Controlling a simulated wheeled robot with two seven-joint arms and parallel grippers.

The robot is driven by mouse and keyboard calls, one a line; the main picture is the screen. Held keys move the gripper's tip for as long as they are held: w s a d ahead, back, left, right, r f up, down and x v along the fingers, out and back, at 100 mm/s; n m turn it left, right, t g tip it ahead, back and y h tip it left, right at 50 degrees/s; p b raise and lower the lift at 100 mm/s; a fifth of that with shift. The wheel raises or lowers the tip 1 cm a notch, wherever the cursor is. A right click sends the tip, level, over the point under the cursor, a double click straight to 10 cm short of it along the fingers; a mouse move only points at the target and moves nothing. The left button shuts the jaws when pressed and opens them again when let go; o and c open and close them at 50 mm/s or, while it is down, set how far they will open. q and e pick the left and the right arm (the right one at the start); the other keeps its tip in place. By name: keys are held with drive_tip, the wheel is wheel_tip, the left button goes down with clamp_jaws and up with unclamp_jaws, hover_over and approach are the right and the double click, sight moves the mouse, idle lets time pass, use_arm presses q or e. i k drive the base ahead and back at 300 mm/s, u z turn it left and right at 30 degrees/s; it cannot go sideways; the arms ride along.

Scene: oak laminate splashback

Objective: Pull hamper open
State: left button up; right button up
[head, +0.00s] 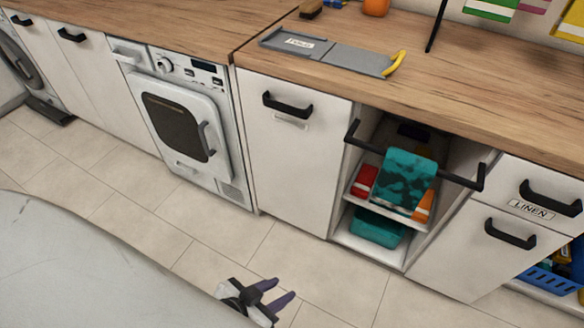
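A tall white front (292,170) with a black bar handle (287,104) sits flush and closed under the counter. A small plate below its handle is too small to read. To the right, a white drawer labelled LINEN (531,209) is closed, above another closed white front (470,260) with a black handle. No front is readably marked as the hamper. My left gripper (284,289) is low at the bottom centre over the floor. Its two purple fingers are spread, with nothing between them. It is apart from all the fronts. My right gripper is not in view.
A washing machine (186,125) stands left of the tall front. A blue basket (550,280) is at far right. The tiled floor (335,290) is clear.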

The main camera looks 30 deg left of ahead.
sight(296, 133)
drive_tip(key=u, duration=0.4)
drive_tip(key=k, duration=0.45)
drive_tip(key=u, duration=1.15)
drive_tip(key=i, duration=0.85)
drive_tip(key=u, duration=0.1)
